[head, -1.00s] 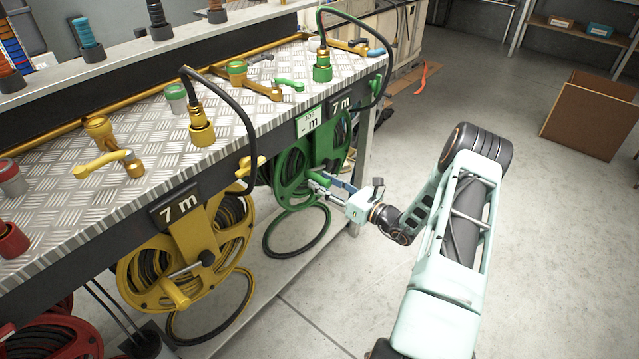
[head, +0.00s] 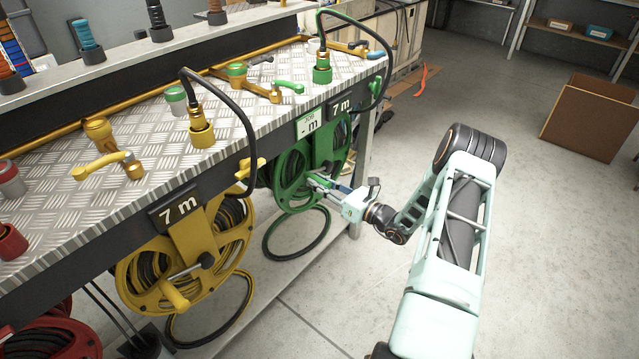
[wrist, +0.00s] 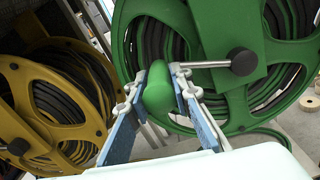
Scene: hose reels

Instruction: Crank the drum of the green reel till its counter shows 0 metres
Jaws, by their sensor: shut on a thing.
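The green reel (head: 297,170) hangs under the bench at its far end, with black hose on its drum. Above it a black plate (head: 342,107) reads "7 m". Beside that, a pale green-edged card (head: 308,123) reads "- m". My gripper (head: 320,185) is at the front of the green drum. In the wrist view, my gripper (wrist: 164,86) is shut on the green crank handle (wrist: 158,92), one finger on each side. The metal crank arm (wrist: 207,64) runs from the handle to the dark hub (wrist: 243,62).
A yellow reel (head: 190,255) with its own "7 m" plate (head: 175,207) is to the left, close to the green one. A red reel (head: 50,340) is at the lower left. Valves stand on the bench top (head: 60,185). The floor to the right is mostly clear.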

